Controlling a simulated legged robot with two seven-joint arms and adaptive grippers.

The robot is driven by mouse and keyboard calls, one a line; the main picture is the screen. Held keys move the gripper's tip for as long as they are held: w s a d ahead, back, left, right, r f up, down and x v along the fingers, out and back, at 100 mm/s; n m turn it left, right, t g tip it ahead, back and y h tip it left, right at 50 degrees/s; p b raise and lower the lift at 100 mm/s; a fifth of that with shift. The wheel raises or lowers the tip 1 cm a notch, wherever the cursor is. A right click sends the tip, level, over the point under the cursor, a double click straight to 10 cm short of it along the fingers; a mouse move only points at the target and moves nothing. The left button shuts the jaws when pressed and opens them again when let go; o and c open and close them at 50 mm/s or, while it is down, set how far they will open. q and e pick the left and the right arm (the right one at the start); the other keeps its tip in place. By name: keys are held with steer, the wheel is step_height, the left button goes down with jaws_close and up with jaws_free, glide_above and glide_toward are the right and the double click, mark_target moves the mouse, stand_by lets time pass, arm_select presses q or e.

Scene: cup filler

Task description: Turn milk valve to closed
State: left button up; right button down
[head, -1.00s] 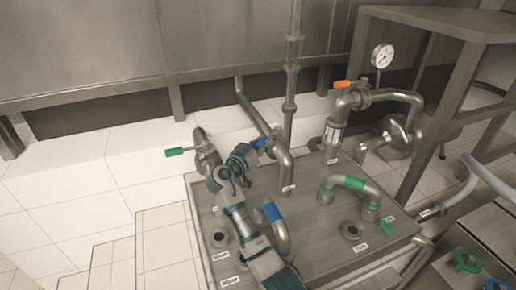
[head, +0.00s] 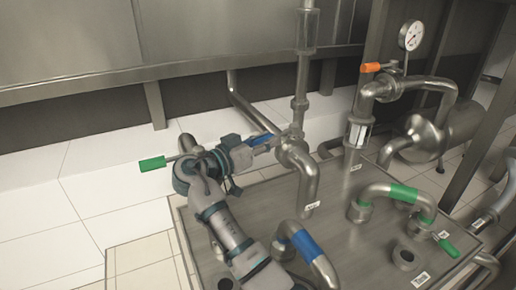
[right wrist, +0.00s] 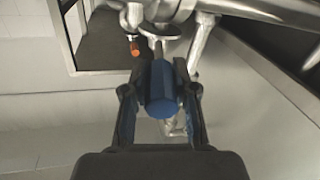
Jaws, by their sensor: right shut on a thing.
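A valve with a blue handle (head: 258,139) sits on a bent steel pipe (head: 307,178) at the back of the steel panel. The handle sticks out to the left of the pipe, roughly level. I cannot read which label marks this valve as milk. My right gripper (head: 250,146) is at the blue handle and shut on it. In the right wrist view the blue handle (right wrist: 163,90) lies between the two fingers (right wrist: 161,101), its end towards the camera. The fingers partly hide it in the head view. My left gripper is not in view.
A green-handled valve (head: 152,164) is left of my right arm. A blue-banded bent pipe (head: 306,245) stands close to the right of the arm. A green-banded pipe (head: 403,193), an orange-handled valve (head: 371,67) and a gauge (head: 411,36) are further right.

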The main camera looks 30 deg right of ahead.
steer(key=shift+w+a+f, duration=0.1)
steer(key=shift+a, duration=0.1)
steer(key=c, duration=1.1)
jaws_free()
steer(key=shift+o, duration=1)
steer(key=shift+w+a, duration=0.1)
steer(key=shift+a, duration=0.05)
steer(key=shift+d, duration=0.3)
